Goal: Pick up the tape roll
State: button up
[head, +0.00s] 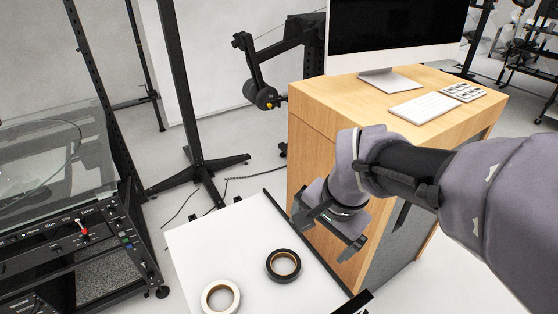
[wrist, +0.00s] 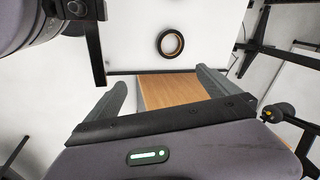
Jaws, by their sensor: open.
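A black tape roll (head: 283,279) with a brown core lies flat on a white tabletop (head: 205,245). A white tape roll (head: 207,298) lies beside it, nearer the bottom edge of the head view. My gripper (head: 330,234) is open and empty, to the right of and above the black roll in the head view, apart from both rolls. In the wrist view the black roll (wrist: 159,45) shows beyond the open fingers of my gripper (wrist: 162,80). I cannot make out the white roll in that view.
A wooden desk (head: 395,115) with a monitor, keyboard (head: 420,107) and keypad stands close behind and right of my gripper. A dark equipment rack (head: 75,235) stands at left. A black stand (head: 190,130) rises behind the white tabletop, whose far part is clear.

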jog(key=w+a+f+m+g+p, duration=0.2)
jog(key=w+a+p, duration=0.25)
jog(key=w, duration=0.25)
jog(key=m+g+h+p, duration=0.1)
jog(key=p, duration=0.4)
send_over(283, 268)
notch_tip(283, 268, down, 8)
notch_tip(283, 268, down, 11)
jog(key=b, duration=0.4)
jog(key=shift+d+r, duration=0.1)
notch_tip(283, 268, down, 6)
jog(key=shift+w+f+b, duration=0.1)
jog(key=shift+b, duration=0.8)
jog(key=shift+c, duration=0.7)
jog(key=shift+r, duration=0.2)
jog(key=c, duration=1)
